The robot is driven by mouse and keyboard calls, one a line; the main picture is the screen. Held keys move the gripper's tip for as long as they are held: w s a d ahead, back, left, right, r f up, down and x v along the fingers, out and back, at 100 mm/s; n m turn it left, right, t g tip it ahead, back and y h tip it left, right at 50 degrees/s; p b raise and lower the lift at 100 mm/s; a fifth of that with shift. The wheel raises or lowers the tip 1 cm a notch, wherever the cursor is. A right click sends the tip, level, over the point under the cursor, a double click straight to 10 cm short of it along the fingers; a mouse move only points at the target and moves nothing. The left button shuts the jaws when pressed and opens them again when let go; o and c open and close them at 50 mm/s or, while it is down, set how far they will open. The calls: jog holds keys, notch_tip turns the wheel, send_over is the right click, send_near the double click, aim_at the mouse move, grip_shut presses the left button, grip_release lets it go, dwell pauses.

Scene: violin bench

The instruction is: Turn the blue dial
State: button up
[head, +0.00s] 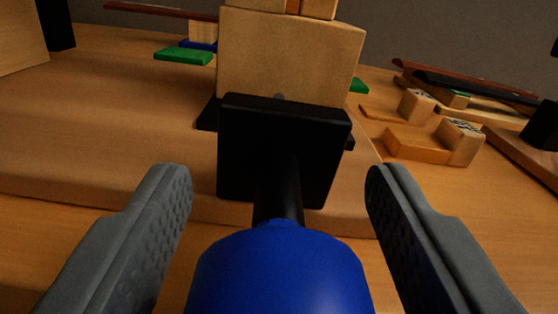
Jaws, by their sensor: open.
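The blue dial (280,272) is at the bottom middle of the head view, close to the camera. It is a rounded blue knob on a black shaft (278,195) that comes out of a square black plate (232,150). The plate stands in front of a wooden block (290,60). My gripper (278,188) is open, with one grey finger on each side of the dial. A gap shows between each finger and the dial. The lower part of the dial is cut off by the picture edge.
The block stands on a wooden board (100,130). Green pieces (184,56) lie behind at left. At right are small wooden blocks (461,140), a wooden piece (416,145), dark long strips (475,86) and a black object (543,127). The board's left part is clear.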

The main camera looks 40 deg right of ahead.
jog(key=shift+w, duration=0.1)
jog(key=c, duration=1)
jog(key=shift+n, duration=1.1)
jog(key=o, duration=1)
jog(key=v, duration=1.7)
